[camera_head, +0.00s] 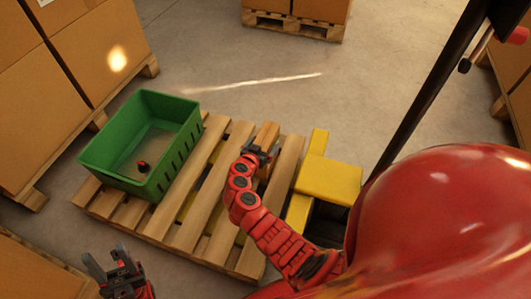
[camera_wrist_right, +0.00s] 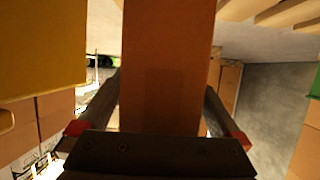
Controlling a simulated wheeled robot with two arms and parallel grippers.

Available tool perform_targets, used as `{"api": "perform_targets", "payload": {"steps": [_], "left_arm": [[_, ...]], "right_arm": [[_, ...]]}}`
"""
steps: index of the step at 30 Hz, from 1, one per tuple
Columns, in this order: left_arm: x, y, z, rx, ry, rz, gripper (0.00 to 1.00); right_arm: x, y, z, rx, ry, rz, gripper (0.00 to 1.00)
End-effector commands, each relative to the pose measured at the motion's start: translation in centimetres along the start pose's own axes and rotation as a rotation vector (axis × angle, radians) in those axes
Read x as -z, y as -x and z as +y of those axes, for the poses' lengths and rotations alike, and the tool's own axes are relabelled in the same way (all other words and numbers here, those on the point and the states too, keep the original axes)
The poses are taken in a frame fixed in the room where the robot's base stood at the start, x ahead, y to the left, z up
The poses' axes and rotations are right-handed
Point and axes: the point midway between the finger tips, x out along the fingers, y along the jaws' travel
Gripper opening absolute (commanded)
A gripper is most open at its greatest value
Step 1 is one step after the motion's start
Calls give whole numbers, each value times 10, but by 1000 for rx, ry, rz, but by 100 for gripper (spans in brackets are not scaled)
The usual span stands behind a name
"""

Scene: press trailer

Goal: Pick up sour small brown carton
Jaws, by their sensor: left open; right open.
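The small brown carton (camera_head: 268,134) stands upright on the wooden pallet, near its right side. My right gripper (camera_head: 261,152) is at the carton, open, with its fingers on either side. In the right wrist view the carton (camera_wrist_right: 166,65) fills the space between the two open fingers of the gripper (camera_wrist_right: 162,92). I cannot tell whether the fingers touch it. My left gripper (camera_head: 115,268) is open and empty at the lower left, away from the carton and in front of the pallet.
A green crate (camera_head: 112,150) with a small dark and red item (camera_head: 143,166) inside sits on the pallet's (camera_head: 198,221) left part. A yellow piece of equipment (camera_head: 330,178) stands close right of the carton. Large boxes (camera_head: 100,45) are stacked at left. Floor behind the pallet is clear.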

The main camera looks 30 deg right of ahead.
Motion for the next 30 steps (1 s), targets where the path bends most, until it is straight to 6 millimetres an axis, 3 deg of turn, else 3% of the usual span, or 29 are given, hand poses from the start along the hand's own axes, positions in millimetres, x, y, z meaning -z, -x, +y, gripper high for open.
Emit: {"api": "perform_targets", "payload": {"steps": [3, 19, 30], "left_arm": [[0, -1, 0, 0, 0, 0, 50], [0, 0, 0, 0, 0, 0, 50], [0, -1, -1, 1, 0, -1, 50]], "right_arm": [[0, 1, 0, 0, 0, 0, 96], [0, 1, 0, 0, 0, -1, 1], [2, 2, 0, 0, 1, 2, 0]]}}
